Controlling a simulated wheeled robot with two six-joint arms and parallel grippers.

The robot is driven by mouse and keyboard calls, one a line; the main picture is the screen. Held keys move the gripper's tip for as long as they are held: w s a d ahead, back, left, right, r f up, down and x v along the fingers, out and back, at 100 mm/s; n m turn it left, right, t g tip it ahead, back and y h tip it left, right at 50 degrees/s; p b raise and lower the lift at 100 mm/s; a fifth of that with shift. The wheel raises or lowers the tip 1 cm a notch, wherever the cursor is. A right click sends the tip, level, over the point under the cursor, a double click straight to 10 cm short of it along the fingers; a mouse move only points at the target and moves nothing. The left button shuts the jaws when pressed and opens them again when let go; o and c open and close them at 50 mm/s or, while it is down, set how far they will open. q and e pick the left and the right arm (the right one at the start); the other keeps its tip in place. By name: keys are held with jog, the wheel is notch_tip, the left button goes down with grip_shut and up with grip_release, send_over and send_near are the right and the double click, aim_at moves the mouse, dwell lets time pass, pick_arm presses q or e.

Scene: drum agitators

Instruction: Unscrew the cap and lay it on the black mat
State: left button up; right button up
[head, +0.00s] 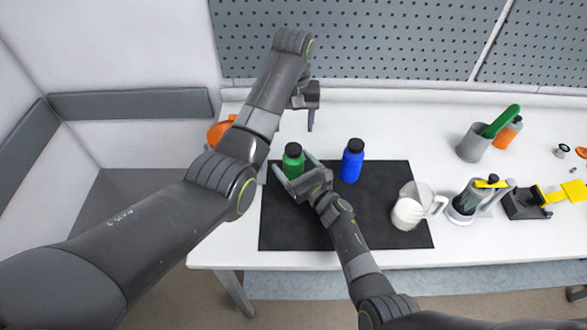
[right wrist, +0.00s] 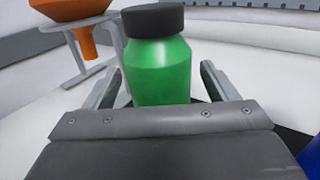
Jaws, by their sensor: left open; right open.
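A green bottle (head: 292,165) with a black cap (head: 293,150) stands upright at the back left of the black mat (head: 385,181). In the right wrist view the green bottle (right wrist: 160,70) and its black cap (right wrist: 153,19) stand between the fingers of my right gripper (head: 294,171), which is open with gaps on both sides. A blue bottle (head: 352,166) with a black cap (head: 355,146) stands to the right on the mat. My left gripper (head: 310,118) is open and empty, above and behind the green bottle.
A white pitcher (head: 411,208) stands at the mat's right edge. Right of it are a clear jar with a handle (head: 466,203), a grey cup (head: 474,145) and yellow-black tools. An orange funnel (right wrist: 83,30) on a stand is behind left. The mat's front middle is bare.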

aim_at(293, 148)
pick_arm(q)
jog(key=shift+w, duration=0.1)
pick_arm(e)
grip_shut()
pick_arm(q)
jog(key=m, duration=1.6)
jog(key=shift+m, duration=0.4)
jog(key=m, duration=0.4)
jog(key=shift+m, duration=0.3)
jog(key=m, duration=0.4)
jog(key=shift+m, duration=0.4)
jog(key=m, duration=0.5)
jog(key=shift+f, duration=4.05)
